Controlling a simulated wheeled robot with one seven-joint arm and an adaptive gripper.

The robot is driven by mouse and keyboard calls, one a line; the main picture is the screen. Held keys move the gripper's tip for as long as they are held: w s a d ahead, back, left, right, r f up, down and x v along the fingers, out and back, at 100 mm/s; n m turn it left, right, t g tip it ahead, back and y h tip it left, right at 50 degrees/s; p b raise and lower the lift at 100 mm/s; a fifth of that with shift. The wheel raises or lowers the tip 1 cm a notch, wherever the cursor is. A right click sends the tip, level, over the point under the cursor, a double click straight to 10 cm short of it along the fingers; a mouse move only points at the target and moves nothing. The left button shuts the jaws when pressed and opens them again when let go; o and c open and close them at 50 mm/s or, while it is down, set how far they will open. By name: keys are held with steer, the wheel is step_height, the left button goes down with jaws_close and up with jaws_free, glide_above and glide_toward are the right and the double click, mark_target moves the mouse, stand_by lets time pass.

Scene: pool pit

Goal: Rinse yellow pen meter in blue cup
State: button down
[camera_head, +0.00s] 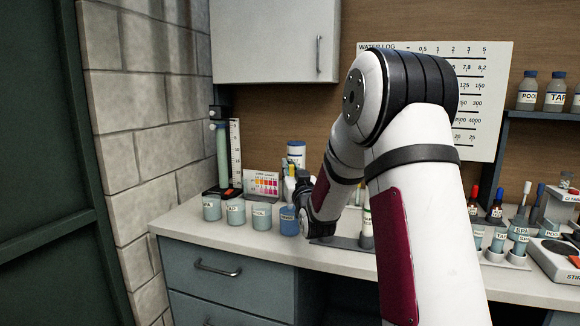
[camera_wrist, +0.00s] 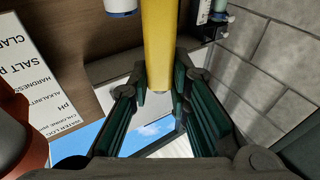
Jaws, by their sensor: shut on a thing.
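The yellow pen meter (camera_wrist: 158,45) is between the green-padded fingers of my gripper (camera_wrist: 158,88) in the wrist view, and my gripper is shut on it. In the head view my gripper (camera_head: 300,190) is small and partly hidden by my arm, just above and behind the blue cup (camera_head: 289,221). The blue cup stands upright at the right end of a row of cups near the counter's front edge. The pen's lower end cannot be made out, so I cannot tell whether it is inside the cup.
Several pale labelled cups (camera_head: 236,212) stand left of the blue cup. A colour chart (camera_head: 262,184) and a white bottle (camera_head: 296,153) are behind. A rack of vials (camera_head: 508,257) and a stirrer (camera_head: 556,259) are at right. A wall cabinet (camera_head: 270,40) hangs above.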

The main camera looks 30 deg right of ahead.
steer(key=shift+f+b, duration=1.85)
steer(key=shift+f, duration=0.5)
steer(key=shift+f+b, duration=1.15)
steer(key=shift+b, duration=0.05)
